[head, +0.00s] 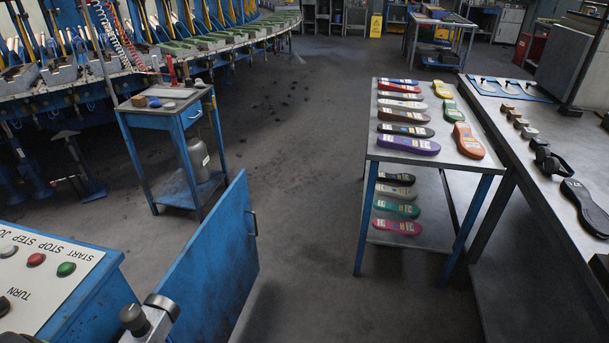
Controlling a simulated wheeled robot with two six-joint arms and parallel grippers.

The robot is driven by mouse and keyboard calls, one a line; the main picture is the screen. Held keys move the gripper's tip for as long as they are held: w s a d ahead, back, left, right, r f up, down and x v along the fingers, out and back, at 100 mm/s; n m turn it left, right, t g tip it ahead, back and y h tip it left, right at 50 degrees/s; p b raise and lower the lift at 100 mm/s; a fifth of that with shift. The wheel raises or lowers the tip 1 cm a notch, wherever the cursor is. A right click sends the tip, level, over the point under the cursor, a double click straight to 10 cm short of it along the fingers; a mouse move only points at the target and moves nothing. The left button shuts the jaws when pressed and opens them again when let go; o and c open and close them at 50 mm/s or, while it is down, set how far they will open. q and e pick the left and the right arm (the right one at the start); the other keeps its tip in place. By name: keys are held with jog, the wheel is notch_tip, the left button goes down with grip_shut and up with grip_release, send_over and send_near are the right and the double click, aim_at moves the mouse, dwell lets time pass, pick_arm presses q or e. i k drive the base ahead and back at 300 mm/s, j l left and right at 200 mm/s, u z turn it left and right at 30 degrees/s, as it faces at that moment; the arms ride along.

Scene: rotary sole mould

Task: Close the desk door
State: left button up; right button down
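The blue desk door (213,262) stands swung open as an upright panel, with a small dark handle (252,222) near its right edge. It extends away from the blue control desk (95,308) at the lower left. The door's lower part and hinge side are partly cut off or hidden at the bottom of the head view.
The desk top has a button panel (50,262) marked START, STOP, STEP, JOG. A blue trolley (172,118) with a grey cylinder stands behind the door. A rack of soles (375,155) stands right. Floor (310,220) between door and rack is clear.

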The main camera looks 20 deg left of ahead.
aim_at(212, 279)
jog(key=i+u, duration=0.3)
jog(key=i+l+u, duration=0.25)
jog(key=i, duration=0.3)
jog(key=i+l+u, duration=0.1)
jog(key=i+u, duration=0.2)
jog(key=i, duration=0.1)
